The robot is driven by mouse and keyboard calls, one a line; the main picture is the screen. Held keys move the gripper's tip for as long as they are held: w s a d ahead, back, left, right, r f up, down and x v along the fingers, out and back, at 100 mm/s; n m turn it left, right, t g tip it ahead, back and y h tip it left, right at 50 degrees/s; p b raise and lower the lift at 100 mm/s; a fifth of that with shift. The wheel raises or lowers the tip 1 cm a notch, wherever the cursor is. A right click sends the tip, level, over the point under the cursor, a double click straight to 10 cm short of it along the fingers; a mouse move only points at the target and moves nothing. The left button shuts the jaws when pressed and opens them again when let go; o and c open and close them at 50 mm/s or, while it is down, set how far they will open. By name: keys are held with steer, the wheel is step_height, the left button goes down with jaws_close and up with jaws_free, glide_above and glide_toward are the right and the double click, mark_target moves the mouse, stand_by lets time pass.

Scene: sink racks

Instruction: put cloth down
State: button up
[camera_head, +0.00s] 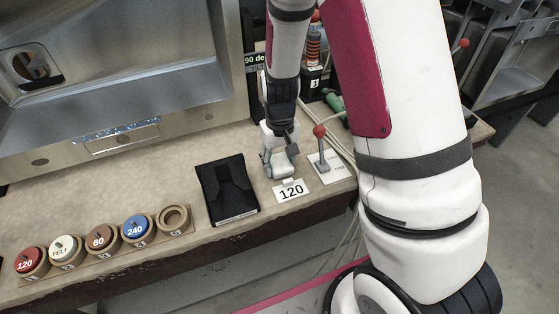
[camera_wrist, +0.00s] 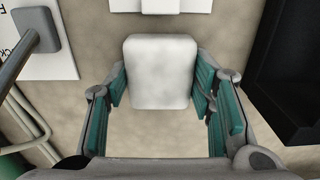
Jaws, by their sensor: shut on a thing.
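In the head view only a small pale part of the cloth shows beneath the fingers. Whether its underside touches the counter I cannot tell.
A red-knobbed lever (camera_head: 321,145) stands close on the right. A black holder (camera_head: 227,188) lies to the left. A row of labelled discs, including a red one (camera_head: 30,261), sits farther left on a wooden strip. The metal sink (camera_head: 130,65) is behind.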

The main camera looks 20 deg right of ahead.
mark_target(280, 162)
steer(key=shift+f, duration=0.1)
steer(key=o, duration=1)
steer(key=s+r+p, duration=0.1)
steer(key=s+r, duration=0.2)
steer(key=r, duration=0.7)
steer(key=s+r+p, duration=0.1)
steer(key=s+r, duration=0.2)
steer(key=r, duration=0.8)
steer(key=s+r+t, duration=0.1)
steer(key=s+r, duration=0.1)
steer(key=s, duration=0.4)
steer(key=s+r+t, duration=0.1)
steer(key=s+r, duration=0.2)
steer(key=s, duration=0.4)
steer(key=s+r, duration=0.2)
steer(key=s, duration=0.4)
steer(key=shift+s+d+r+t, duration=0.1)
steer(key=shift+s+r+t, duration=0.05)
steer(key=shift+r+t, duration=0.25)
